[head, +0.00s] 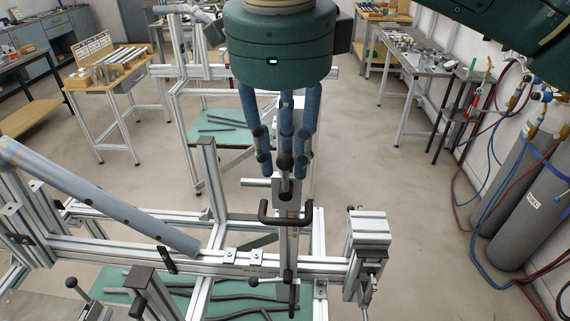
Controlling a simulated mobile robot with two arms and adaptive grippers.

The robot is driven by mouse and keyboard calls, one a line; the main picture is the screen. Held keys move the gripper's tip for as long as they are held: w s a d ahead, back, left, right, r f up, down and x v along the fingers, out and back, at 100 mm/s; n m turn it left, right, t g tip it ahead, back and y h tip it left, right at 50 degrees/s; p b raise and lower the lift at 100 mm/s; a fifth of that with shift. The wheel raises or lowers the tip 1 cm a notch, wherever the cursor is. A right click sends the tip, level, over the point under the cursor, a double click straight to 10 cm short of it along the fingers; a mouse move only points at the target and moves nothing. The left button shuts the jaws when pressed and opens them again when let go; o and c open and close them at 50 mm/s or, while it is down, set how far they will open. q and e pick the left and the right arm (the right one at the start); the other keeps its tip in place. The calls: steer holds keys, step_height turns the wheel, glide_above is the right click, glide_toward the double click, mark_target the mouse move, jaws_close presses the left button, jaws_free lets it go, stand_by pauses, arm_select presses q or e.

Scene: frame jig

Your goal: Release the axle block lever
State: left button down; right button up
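My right gripper (284,172) hangs fingers-down at the top centre, with a green body and blue fingers. The fingers look spread apart, with nothing clearly held between them. Below the fingertips is an upright metal post (291,243) with a black U-shaped handle (285,219) across it. A black-knobbed lever (288,276) shows lower on this post. A grey clamp block (368,232) stands at the right end of the rail, with a handle beneath it. I cannot tell for sure which is the axle block lever. My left gripper is not in view.
A blue-grey tube (110,203) slants over the jig's aluminium rail (130,251) from the left. More black-knobbed levers (138,306) stand at the front left. Gas cylinders (530,200) with hoses stand at the right wall. Floor right of the jig is clear.

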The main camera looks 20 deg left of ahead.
step_height(320, 180, up, 9)
steer(key=s, duration=0.1)
steer(key=shift+s+f, duration=0.15)
steer(key=shift+s, duration=0.05)
